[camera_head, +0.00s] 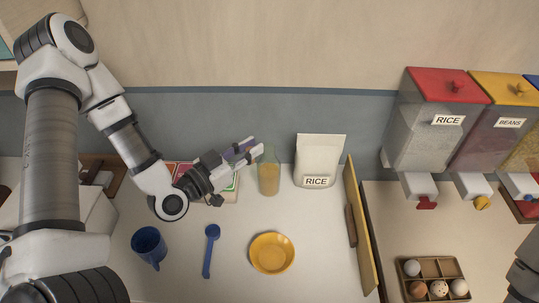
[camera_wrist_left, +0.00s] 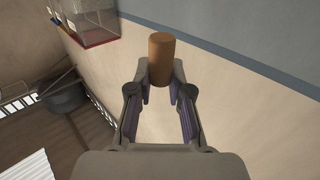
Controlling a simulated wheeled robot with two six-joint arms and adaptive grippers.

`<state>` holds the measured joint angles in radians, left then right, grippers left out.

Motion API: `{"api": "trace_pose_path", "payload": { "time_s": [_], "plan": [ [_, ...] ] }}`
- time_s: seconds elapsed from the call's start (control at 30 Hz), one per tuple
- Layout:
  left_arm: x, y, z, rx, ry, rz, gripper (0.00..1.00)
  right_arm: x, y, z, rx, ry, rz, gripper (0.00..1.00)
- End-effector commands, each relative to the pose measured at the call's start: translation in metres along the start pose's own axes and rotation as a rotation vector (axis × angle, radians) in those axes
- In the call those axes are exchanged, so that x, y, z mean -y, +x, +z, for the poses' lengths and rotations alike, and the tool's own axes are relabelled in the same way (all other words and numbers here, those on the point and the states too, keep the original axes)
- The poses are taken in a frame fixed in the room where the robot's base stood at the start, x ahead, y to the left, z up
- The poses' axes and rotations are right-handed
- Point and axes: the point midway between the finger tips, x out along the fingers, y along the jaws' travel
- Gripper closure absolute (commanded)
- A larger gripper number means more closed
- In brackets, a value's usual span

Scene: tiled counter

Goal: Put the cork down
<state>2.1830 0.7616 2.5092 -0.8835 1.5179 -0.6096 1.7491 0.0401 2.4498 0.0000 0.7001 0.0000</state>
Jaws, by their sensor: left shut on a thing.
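My left gripper (camera_head: 256,149) is shut on the brown cork (camera_wrist_left: 160,58), which stands up between its fingertips in the left wrist view. In the head view the gripper is level with the top of a clear glass bottle (camera_head: 268,178) holding yellowish contents. The fingertips overlap the bottle's top in that picture; I cannot tell whether they touch it. The cork is not clearly made out in the head view. Only a dark part of my right arm shows at the right edge; its fingers are out of the picture.
A white rice bag (camera_head: 319,160) stands right of the bottle. A yellow bowl (camera_head: 271,253), blue spoon (camera_head: 210,250) and blue mug (camera_head: 149,245) are on the counter. A wooden board (camera_head: 360,230) stands upright at right, before an egg tray (camera_head: 433,267) and dispensers (camera_head: 440,120). Bare counter lies between bowl and bottle.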

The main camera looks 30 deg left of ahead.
Motion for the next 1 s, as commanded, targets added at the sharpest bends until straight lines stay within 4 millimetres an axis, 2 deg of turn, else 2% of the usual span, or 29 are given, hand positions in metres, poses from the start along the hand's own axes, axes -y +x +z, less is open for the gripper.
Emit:
{"api": "trace_pose_path", "payload": {
  "time_s": [0.03, 0.17, 0.2, 0.23, 0.5, 0.63, 0.9, 0.93, 0.97, 1.0],
  "plan": [
    [0.002, 0.006, 0.009, -0.008, 0.003, 0.0, 0.92, 0.0, 0.022, 0.0, 0.0, 0.0, 0.0, 0.6],
    [0.008, 0.035, 0.009, -0.004, 0.009, 0.003, 0.92, 0.0, 0.039, 0.0, 0.0, 0.0, 0.0, 0.6],
    [0.011, 0.043, 0.002, 0.003, 0.008, 0.003, 0.92, 0.0, 0.025, 0.0, 0.001, 0.0, 0.0, 0.6],
    [0.013, 0.049, 0.001, 0.003, 0.008, 0.001, 0.92, 0.0, 0.022, 0.0, 0.0, 0.0, 0.0, 0.6],
    [0.022, 0.087, 0.004, 0.0, 0.004, 0.003, 0.92, 0.0, 0.01, 0.0, -0.001, 0.0, 0.0, 0.6],
    [0.022, 0.084, 0.03, 0.005, -0.001, 0.001, 0.92, 0.0, 0.002, 0.0, -0.001, 0.0, 0.0, 0.6],
    [0.022, 0.083, 0.038, 0.0, -0.001, -0.001, 0.92, 0.0, 0.001, 0.0, -0.001, 0.0, 0.0, 0.6],
    [0.022, 0.083, 0.038, 0.0, -0.001, -0.001, 0.71, 0.0, 0.001, 0.0, -0.001, 0.0, 0.0, 0.6],
    [0.022, 0.083, 0.038, 0.0, -0.001, -0.001, 0.6, 0.0, 0.001, 0.0, -0.001, 0.0, 0.0, 0.6],
    [0.022, 0.083, 0.038, 0.0, -0.001, -0.001, 0.56, 0.0, 0.001, 0.0, -0.001, 0.0, 0.0, 0.6]
  ]
}}
